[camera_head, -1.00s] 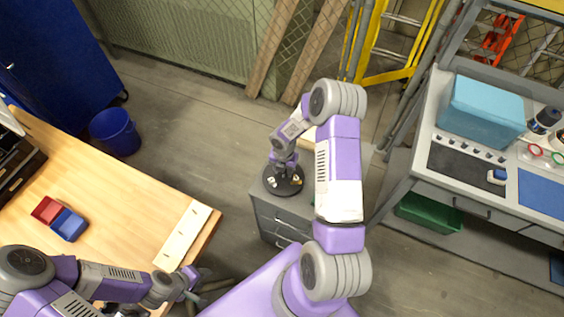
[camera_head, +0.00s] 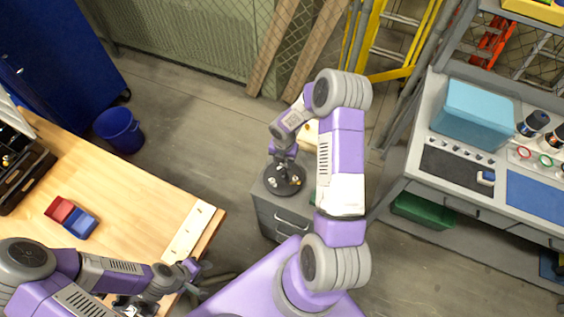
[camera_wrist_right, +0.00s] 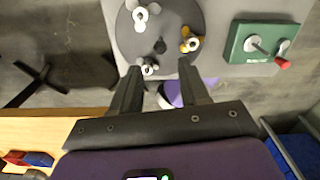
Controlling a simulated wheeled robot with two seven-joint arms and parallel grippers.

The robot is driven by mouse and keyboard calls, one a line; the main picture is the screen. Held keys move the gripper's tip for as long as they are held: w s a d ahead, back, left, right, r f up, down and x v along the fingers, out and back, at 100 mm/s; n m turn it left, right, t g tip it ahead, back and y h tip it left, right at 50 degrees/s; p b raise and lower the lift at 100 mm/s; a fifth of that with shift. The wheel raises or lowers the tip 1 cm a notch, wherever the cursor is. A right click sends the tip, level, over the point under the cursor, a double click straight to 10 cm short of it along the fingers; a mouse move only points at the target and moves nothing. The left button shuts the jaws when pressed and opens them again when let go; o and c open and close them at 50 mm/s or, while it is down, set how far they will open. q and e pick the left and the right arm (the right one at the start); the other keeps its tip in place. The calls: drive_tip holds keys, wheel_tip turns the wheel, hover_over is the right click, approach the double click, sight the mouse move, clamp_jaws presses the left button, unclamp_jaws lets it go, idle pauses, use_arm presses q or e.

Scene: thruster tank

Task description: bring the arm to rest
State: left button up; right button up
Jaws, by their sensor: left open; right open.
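My right gripper (camera_head: 284,172) hangs over a round dark plate (camera_head: 270,186) on top of a grey drawer cabinet (camera_head: 284,219). In the right wrist view its two fingers (camera_wrist_right: 160,92) are apart with nothing held between them.
Red (camera_head: 60,208) and blue (camera_head: 80,222) bins lie on the table. A workbench (camera_head: 421,121) with a light-blue box (camera_head: 474,112) stands right. Bare floor lies between table and cabinet.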

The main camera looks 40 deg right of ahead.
idle(0.3)
drive_tip(key=s+a+f+m+y+b, duration=0.1)
drive_tip(key=s+a+f+m+b, duration=0.2)
drive_tip(key=a+m, duration=0.5)
drive_tip(key=s+a+f+m+y+b, duration=0.1)
drive_tip(key=s+a+f+m+b, duration=0.3)
drive_tip(key=s+a+f+m, duration=0.2)
drive_tip(key=s+a+f+m+y+b, duration=0.2)
drive_tip(key=s+a+f+m, duration=0.3)
drive_tip(key=a+m, duration=0.5)
drive_tip(key=m+b, duration=0.1)
drive_tip(key=m, duration=0.2)
drive_tip(key=shift+s+a+m+t+b, duration=0.2)
drive_tip(key=shift+s+m+t+b, duration=0.1)
drive_tip(key=shift+m+b, duration=0.1)
drive_tip(key=shift+d+f, duration=0.1)
drive_tip(key=shift+d, duration=0.05)
